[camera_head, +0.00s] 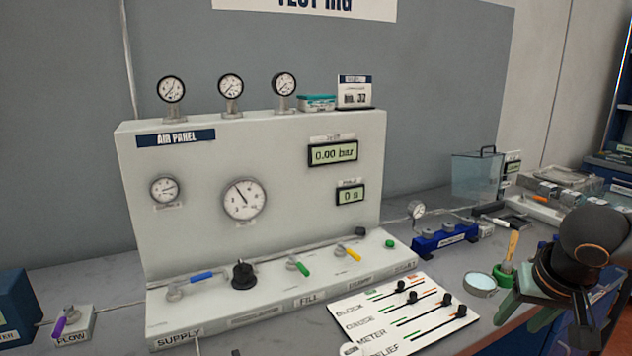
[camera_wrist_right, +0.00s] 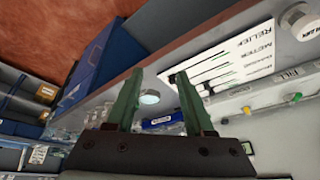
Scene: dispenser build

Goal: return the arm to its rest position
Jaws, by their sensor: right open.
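My right gripper (camera_head: 518,306) is at the right edge of the head view, above the front right part of the bench. Its two green fingers also show in the right wrist view (camera_wrist_right: 158,80), spread apart with nothing between them. No other thing touches the fingers in the wrist view. My left arm and gripper do not show in either view.
The air panel (camera_head: 270,140) stands at the bench's back with gauges and valves. A white labelled card (camera_head: 400,315) lies in front. A blue block (camera_head: 443,240), a round dish (camera_head: 480,283) and a clear container (camera_head: 474,180) sit right, near my right arm.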

